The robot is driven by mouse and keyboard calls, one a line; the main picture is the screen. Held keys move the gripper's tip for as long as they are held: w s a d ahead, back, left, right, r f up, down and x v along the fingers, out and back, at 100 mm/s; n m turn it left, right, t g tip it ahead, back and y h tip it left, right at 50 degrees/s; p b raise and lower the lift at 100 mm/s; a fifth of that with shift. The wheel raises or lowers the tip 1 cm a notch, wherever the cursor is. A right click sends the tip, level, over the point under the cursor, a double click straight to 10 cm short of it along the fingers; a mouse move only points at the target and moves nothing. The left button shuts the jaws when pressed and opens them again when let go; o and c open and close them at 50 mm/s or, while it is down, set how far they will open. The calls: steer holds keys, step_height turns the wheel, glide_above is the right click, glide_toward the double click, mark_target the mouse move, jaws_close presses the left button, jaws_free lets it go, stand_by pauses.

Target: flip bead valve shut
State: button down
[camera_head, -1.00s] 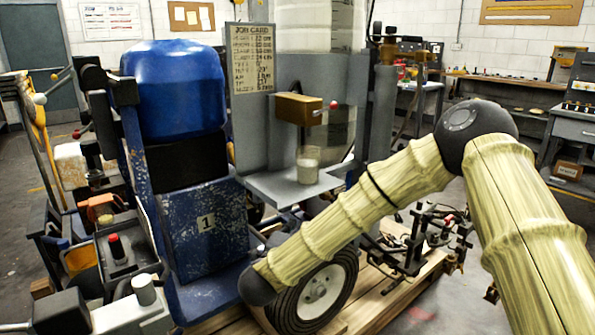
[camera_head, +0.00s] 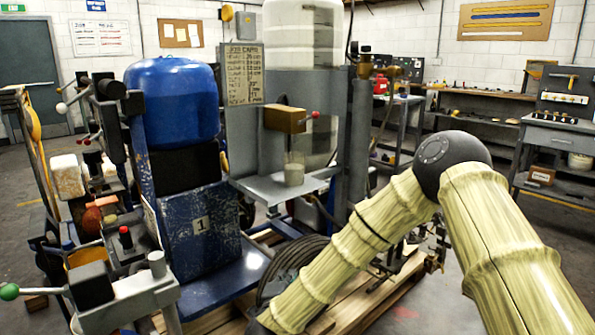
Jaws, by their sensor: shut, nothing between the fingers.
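A brass-coloured block (camera_head: 284,118) with a small red-tipped lever (camera_head: 315,115) sticks out to the right on the grey machine panel. It looks like the bead valve, though I cannot be sure. A clear cup (camera_head: 294,170) with whitish contents stands below it on a grey shelf (camera_head: 275,191). A large translucent tank (camera_head: 300,35) rises behind. The exact angle of the lever is too small to read. My bamboo-patterned arm bends in the right foreground and runs down to the lower left. My gripper is not visible.
A job card (camera_head: 243,75) stands left of the brass block. A green-knobbed lever (camera_head: 9,291) is at the lower left. A grey post (camera_head: 354,150) stands right of the shelf.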

steer(key=s+d+f+n+g+y, duration=0.1)
steer(key=s+d+f+n+g, duration=0.15)
steer(key=f, duration=0.45)
steer(key=s+d+f+n+g+y, duration=0.1)
steer(key=s+f+n+y, duration=0.2)
steer(key=f, duration=0.4)
steer(key=s+d+f+n+g, duration=0.35)
steer(key=s+d+f, duration=0.25)
steer(key=s+f, duration=0.4)
steer(key=s+d+f+n+g, duration=0.4)
steer(key=s+f, duration=0.3)
steer(key=s, duration=0.5)
steer(key=s+d+f+n+g+h, duration=0.1)
steer(key=s+d+f+n+g, duration=0.15)
steer(key=s+d, duration=0.55)
steer(key=s+d+f+n+g, duration=0.1)
steer(key=s+d+g, duration=0.25)
steer(key=s, duration=0.85)
step_height(320, 180, up, 26)
steer(key=p, duration=2.5)
steer(key=shift+d+f+t+p, duration=0.15)
steer(key=shift+d+t+p, duration=0.15)
steer(key=shift+d+t, duration=0.1)
